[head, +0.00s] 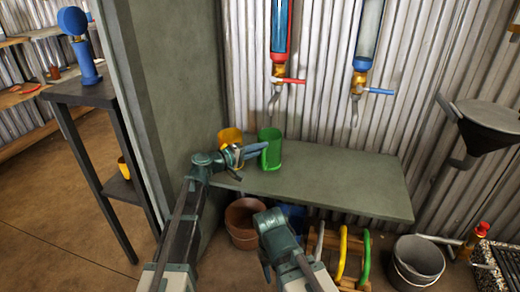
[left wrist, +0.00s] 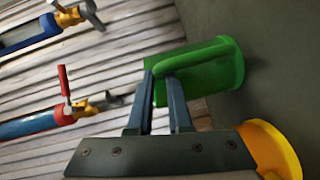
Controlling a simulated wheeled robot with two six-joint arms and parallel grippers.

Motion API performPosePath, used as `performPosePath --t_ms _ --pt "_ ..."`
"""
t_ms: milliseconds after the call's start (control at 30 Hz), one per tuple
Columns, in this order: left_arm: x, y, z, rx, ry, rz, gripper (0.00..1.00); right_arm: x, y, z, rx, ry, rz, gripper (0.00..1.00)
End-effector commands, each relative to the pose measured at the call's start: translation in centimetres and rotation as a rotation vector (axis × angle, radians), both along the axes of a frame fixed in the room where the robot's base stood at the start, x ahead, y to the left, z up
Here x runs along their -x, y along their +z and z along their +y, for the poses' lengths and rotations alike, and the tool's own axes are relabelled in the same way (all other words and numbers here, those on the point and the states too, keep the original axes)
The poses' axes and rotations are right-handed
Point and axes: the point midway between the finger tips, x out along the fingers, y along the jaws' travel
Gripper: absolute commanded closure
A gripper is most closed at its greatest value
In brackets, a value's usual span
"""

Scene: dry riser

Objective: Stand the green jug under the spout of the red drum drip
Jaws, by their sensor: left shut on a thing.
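The green jug (head: 271,153) is upright at the left part of the grey shelf; I cannot tell whether its base touches the shelf. My left gripper (head: 256,149) is shut on its handle, as the left wrist view (left wrist: 161,88) shows, with the jug body (left wrist: 205,70) beyond the fingers. The red drum drip (head: 280,40) hangs on the wall above, with a red lever and a grey spout (head: 273,103) pointing down. In the head view the jug appears below this spout, with a gap between. My right gripper (head: 266,272) is low in front; its fingers are unclear.
A yellow jug (head: 230,141) stands left of the green one, close to my left gripper. A blue drum drip (head: 366,45) hangs further right. The grey shelf (head: 350,185) is bare on its right. A grey pillar (head: 175,90) stands at the left.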

Motion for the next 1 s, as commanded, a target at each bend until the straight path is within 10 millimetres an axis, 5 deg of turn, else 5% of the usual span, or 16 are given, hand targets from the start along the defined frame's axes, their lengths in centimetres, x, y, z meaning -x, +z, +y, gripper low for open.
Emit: performPosePath --t_ms 33,67,233,667,1000 --pt "0.0 -0.2 0.0 -0.006 -0.001 0.000 1.00 0.0 -0.1 0.0 0.000 0.000 0.000 0.50" --pt "0.0 -0.2 0.0 -0.007 0.000 0.000 0.79 0.0 0.0 0.0 0.000 0.000 0.000 0.50" --pt "0.0 -0.2 0.0 -0.006 -0.001 0.000 0.48 0.0 -0.1 0.0 0.000 0.000 0.000 0.50" --pt "0.7 0.1 0.9 -0.004 0.000 0.001 0.48 0.0 0.2 0.0 0.000 -0.002 0.000 0.50" --pt "4.9 0.9 6.6 -0.004 0.002 0.000 0.48 0.0 1.0 0.0 0.000 0.000 0.000 0.50"
